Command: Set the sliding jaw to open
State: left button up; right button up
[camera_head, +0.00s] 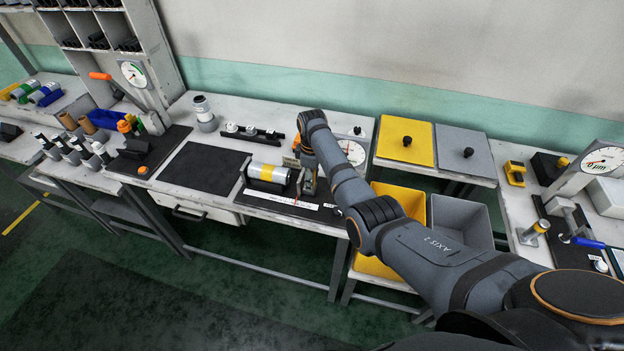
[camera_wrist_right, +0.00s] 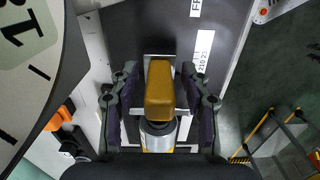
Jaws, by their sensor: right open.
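A silver roll with a yellow band (camera_head: 267,172) lies on a dark fixture in the middle of the bench in the head view, with a white scale strip (camera_head: 290,206) in front of it. My right gripper (camera_head: 307,182) is at the right end of this fixture and partly covers it. In the right wrist view a yellow-brown block (camera_wrist_right: 160,88) lies between the open fingers of my right gripper (camera_wrist_right: 158,82), with gaps visible beside it. A metal cylinder (camera_wrist_right: 157,132) shows below the block. I cannot tell the jaw's exact position. My left gripper is not in view.
A white dial (camera_head: 353,152) stands close behind my right arm; it also shows in the wrist view (camera_wrist_right: 25,45). Yellow (camera_head: 412,202) and grey (camera_head: 462,220) bins stand to the right. A black mat (camera_head: 205,167) lies bare to the left.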

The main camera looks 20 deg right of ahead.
notch_tip(320, 180, up, 12)
jog(key=shift+f, duration=0.2)
